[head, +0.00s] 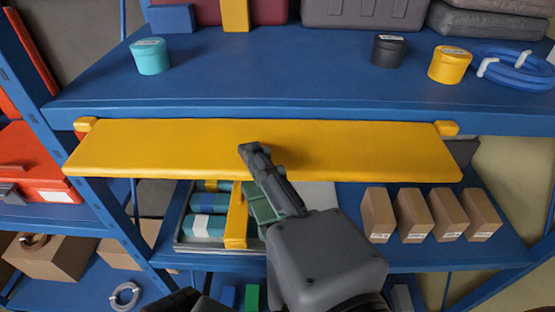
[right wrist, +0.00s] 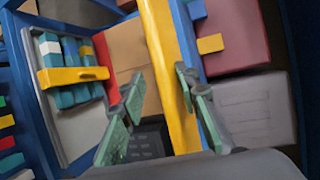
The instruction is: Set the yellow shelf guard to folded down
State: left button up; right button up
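The yellow shelf guard (head: 340,148) is a long flat board along the front of the blue upper shelf. It stands out from the shelf front towards me and does not hang down; its exact tilt is hard to tell. My right gripper (head: 262,184) is at the guard's front edge, near the middle, with one finger above it and one below. In the right wrist view the guard (right wrist: 163,50) shows edge-on between the two open fingers (right wrist: 160,112). The right-hand finger is close to it; contact is unclear.
A tray with teal packs and a yellow handle (head: 236,222) sits on the lower shelf beneath the guard. Several brown boxes (head: 414,215) stand right of it. The upper shelf (head: 260,75) holds a teal tub (head: 150,57), dark and yellow tubs, and blue hose (head: 515,70).

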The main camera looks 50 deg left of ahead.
pick_arm(q)
jog(key=shift+s, duration=0.1)
pick_arm(e)
jog(key=shift+o, duration=0.3)
jog(key=shift+w+a, duration=0.15)
jog(key=shift+r, duration=0.1)
jog(key=shift+d, duration=0.25)
jog(key=v, duration=0.7)
dwell(0.3)
